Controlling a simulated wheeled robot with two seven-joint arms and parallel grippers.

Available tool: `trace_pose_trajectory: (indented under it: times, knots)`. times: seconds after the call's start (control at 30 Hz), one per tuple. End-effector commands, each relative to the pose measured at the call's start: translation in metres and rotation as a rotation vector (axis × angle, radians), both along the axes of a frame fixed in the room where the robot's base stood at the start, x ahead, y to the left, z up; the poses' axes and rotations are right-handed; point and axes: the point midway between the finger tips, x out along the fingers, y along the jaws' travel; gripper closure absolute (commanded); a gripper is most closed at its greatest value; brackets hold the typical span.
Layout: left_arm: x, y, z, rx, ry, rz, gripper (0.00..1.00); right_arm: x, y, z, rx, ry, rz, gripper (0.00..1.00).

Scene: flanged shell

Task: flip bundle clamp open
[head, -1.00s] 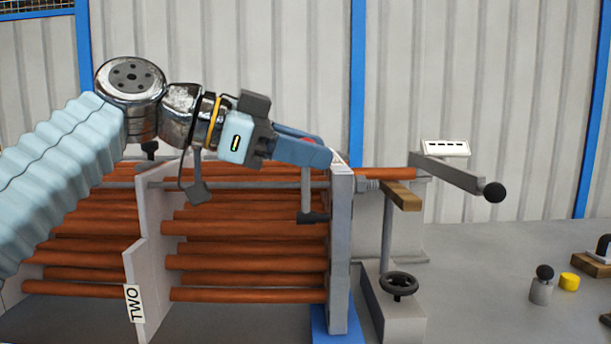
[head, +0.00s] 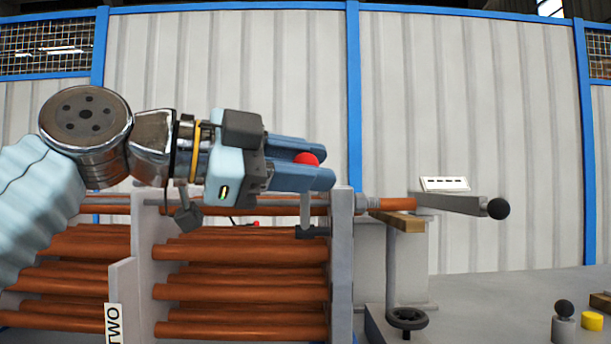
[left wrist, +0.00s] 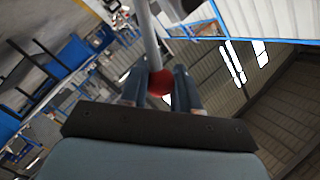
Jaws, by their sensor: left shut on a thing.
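My left gripper (head: 308,165) comes in from the left, above the rack, with its fingers shut around a red ball knob (head: 306,159). The knob also shows between the fingers in the left wrist view (left wrist: 160,83), with a grey rod (left wrist: 149,35) running away from it. In the head view a short grey lever (head: 305,212) stands about upright below the fingers, with a black piece (head: 312,231) at its foot beside the grey end plate (head: 341,255). The lever's upper part is hidden by the fingers. My right gripper is not in view.
Several copper-coloured tubes (head: 240,290) lie stacked in the rack, left of the end plate. To the right are a black handwheel (head: 407,319), a wooden block (head: 399,222) and a grey arm with a black ball (head: 498,208). A corrugated wall (head: 460,110) stands behind.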

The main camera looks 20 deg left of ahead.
Motion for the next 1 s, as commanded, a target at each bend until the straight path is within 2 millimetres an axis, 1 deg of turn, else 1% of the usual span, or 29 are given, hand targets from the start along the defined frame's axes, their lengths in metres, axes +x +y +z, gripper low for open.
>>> trace_pose_trajectory:
  times: [0.4,0.43,0.57,0.6,0.87,1.0]
  knots:
    - [-0.001,-0.001,-0.001,0.006,-0.007,-0.004,1.0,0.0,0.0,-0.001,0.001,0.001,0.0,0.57]
    - [-0.001,-0.001,-0.001,0.005,-0.006,-0.004,0.68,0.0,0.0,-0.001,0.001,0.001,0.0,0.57]
    - [-0.001,-0.001,-0.001,0.005,-0.006,-0.004,0.48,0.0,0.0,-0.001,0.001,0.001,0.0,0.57]
    - [-0.001,-0.001,-0.001,0.004,-0.006,-0.003,0.46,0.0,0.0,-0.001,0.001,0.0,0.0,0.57]
    - [-0.001,0.0,-0.001,0.003,-0.006,-0.002,0.46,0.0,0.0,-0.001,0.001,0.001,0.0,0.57]
    - [-0.009,0.01,0.001,0.002,-0.007,-0.001,0.46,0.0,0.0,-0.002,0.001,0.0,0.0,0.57]
